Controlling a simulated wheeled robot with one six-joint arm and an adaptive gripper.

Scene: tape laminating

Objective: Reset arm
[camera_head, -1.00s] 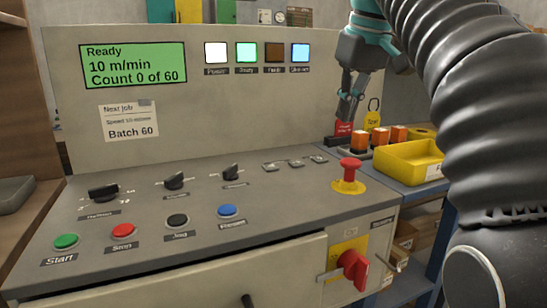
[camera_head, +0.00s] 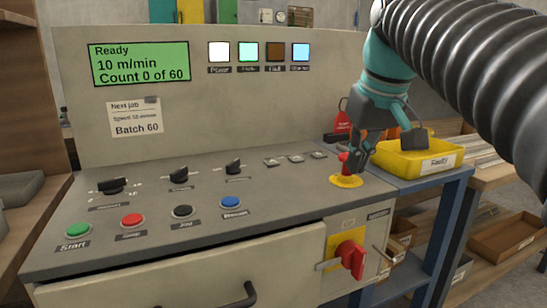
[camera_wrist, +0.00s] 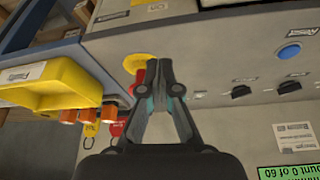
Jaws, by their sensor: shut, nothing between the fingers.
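My gripper (camera_head: 361,150) is at the right end of the grey control panel (camera_head: 300,190), over the red emergency stop button on its yellow base (camera_head: 346,181). In the wrist view the fingers (camera_wrist: 159,66) are together, with nothing between them. They overlap the red button, which is partly hidden behind them; I cannot tell whether they touch it. The blue button (camera_head: 233,202) is apart from the gripper, to the left in the head view. It also shows in the wrist view (camera_wrist: 289,52), beside a label that reads Reset.
A yellow bin (camera_head: 420,160) stands on the blue bench right of the panel. Orange-topped items (camera_wrist: 88,116) and a red tag (camera_head: 342,122) are near it. A red rotary switch (camera_head: 351,258) is on the cabinet front. The display (camera_head: 139,63) reads Ready, Count 0 of 60.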

